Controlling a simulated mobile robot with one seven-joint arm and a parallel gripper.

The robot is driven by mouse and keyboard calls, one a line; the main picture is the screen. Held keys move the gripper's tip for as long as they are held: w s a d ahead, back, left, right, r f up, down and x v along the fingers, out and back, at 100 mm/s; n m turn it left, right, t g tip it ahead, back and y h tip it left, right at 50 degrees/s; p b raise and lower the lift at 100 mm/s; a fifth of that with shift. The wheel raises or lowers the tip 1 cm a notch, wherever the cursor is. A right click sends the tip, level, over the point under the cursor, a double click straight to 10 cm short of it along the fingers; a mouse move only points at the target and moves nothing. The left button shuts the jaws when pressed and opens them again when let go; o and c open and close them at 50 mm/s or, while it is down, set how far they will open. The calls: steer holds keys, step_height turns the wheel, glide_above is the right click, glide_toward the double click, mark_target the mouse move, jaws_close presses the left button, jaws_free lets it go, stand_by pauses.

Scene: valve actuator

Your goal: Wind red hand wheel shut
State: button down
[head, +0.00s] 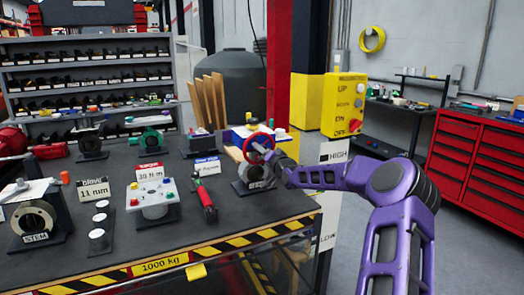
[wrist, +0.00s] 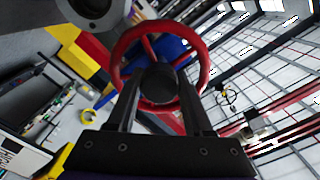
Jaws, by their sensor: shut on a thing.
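The red hand wheel (head: 246,150) stands upright on a dark valve body at the right end of the bench. In the wrist view the wheel (wrist: 205,62) fills the upper middle, with its rim, spokes and dark round hub (wrist: 157,84) showing. My gripper (head: 269,157) reaches the wheel from the right in the head view. In the wrist view my gripper's two dark fingers (wrist: 158,80) lie on either side of the hub, inside the rim, shut on the wheel's middle. The exact finger contact is hard to see.
A blue box (head: 240,132) with small parts stands behind the wheel. A red-handled tool (head: 207,203) and a grey fixture with coloured knobs (head: 153,198) sit to the left on the bench. A yellow control box (head: 345,104) rises behind my arm. A red drawer cabinet (head: 465,150) stands right.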

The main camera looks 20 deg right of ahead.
steer(key=shift+m+b, duration=0.3)
steer(key=shift+m, duration=1.6)
steer(key=shift+c, duration=1.5)
jaws_free()
steer(key=shift+s, duration=0.1)
steer(key=s, duration=1.7)
steer(key=shift+d, duration=0.3)
